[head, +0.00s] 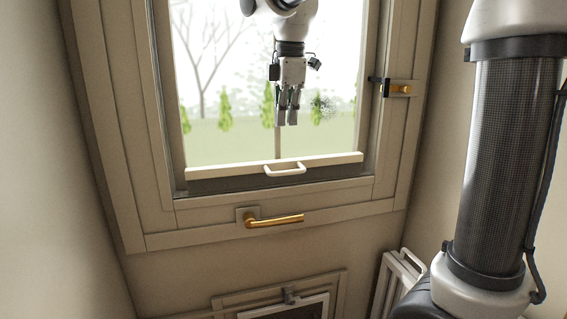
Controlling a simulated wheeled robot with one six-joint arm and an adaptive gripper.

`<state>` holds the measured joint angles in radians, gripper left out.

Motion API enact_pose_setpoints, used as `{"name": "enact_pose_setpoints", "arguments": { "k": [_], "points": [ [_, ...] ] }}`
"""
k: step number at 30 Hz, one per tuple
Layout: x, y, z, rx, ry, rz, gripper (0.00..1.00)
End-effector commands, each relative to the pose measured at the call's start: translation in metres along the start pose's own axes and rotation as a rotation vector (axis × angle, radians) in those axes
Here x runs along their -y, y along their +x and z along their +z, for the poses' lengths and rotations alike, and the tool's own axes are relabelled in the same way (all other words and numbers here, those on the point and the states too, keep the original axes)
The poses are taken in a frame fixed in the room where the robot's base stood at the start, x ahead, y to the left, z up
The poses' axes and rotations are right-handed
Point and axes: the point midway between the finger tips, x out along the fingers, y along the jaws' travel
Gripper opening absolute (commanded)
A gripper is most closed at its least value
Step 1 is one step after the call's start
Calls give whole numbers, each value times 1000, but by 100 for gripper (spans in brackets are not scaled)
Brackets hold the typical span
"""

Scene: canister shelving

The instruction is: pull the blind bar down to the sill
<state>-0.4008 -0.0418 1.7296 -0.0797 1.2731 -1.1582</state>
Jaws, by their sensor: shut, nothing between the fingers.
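The blind bar (225,172) is a pale horizontal bar across the bottom of the window, tilted slightly in the picture. A white loop handle (285,170) sits at its middle. A dark strip, the sill area (250,184), shows just below the bar; whether the bar touches it I cannot tell. My gripper (288,122) hangs fingers down in front of the window pane, above the handle and apart from it. Its fingers are together with nothing held.
A brass lever handle (274,220) is on the lower window frame. A brass latch (400,89) is on the right frame. A small framed panel (290,312) and a white rack (398,280) stand below. The space between my gripper and the bar looks clear.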

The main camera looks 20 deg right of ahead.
Motion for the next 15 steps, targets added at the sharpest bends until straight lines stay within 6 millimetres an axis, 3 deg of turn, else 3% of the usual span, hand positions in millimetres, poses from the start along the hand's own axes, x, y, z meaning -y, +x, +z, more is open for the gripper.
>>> {"name": "enact_pose_setpoints", "arguments": {
  "k": [15],
  "points": [
    [2,103,1,2,4,-4,0]
  ]
}}
